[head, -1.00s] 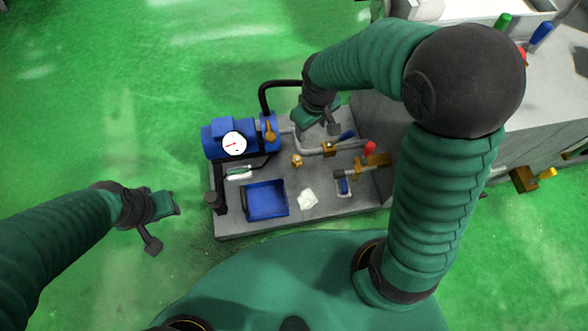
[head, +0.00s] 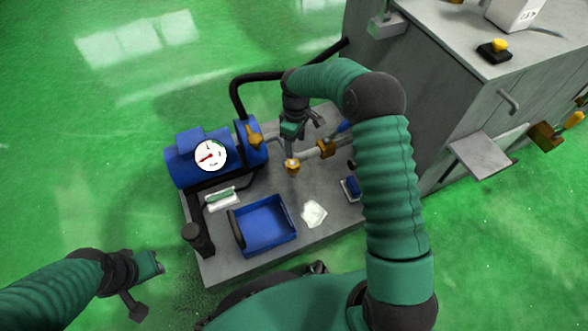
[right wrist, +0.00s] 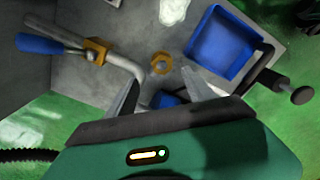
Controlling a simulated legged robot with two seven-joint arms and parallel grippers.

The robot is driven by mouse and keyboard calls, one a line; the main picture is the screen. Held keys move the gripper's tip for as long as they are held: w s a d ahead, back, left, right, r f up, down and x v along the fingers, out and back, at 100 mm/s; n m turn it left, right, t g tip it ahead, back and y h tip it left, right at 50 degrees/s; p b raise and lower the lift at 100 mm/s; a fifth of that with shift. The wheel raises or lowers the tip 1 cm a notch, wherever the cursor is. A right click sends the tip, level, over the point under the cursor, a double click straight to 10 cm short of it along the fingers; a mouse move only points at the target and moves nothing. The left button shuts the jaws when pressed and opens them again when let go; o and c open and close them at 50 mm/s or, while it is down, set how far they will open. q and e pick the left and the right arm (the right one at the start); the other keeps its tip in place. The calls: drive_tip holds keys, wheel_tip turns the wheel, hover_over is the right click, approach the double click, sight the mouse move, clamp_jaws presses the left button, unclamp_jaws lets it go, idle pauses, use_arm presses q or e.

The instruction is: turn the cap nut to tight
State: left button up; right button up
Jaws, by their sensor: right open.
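The brass cap nut (head: 292,167) stands on the grey base plate beside a bent pipe. It also shows in the right wrist view (right wrist: 161,63), as a hex nut with a round centre, apart from the pipe end. My right gripper (head: 306,130) is above and just behind the nut in the head view. In the right wrist view its two fingers (right wrist: 160,88) are spread, with nothing between them, and the nut appears just beyond their tips. My left gripper (head: 148,281) is out over the green floor at lower left, away from the plate; its jaw opening is unclear.
A blue pump with a dial gauge (head: 211,155) stands left of the nut. A blue tray (head: 264,226) and a crumpled white cloth (head: 314,214) lie in front. A brass valve (head: 326,148) with a blue handle is close on the right. A grey cabinet (head: 420,110) rises behind right.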

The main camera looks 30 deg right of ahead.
drive_tip(key=f+b, duration=0.2)
drive_tip(key=f, duration=0.2)
drive_tip(key=f+b, duration=0.2)
drive_tip(key=f, duration=0.2)
drive_tip(key=f+b, duration=0.2)
drive_tip(key=f, duration=0.1)
drive_tip(key=shift+a+f+b, duration=0.25)
drive_tip(key=shift+f+b, duration=0.1)
drive_tip(key=shift+f, duration=0.2)
use_arm(q)
drive_tip(key=s+x, duration=0.1)
drive_tip(key=x, duration=0.7)
drive_tip(key=shift+s+a+f, duration=0.15)
drive_tip(key=shift+s+f, duration=0.05)
drive_tip(key=shift+s, duration=0.2)
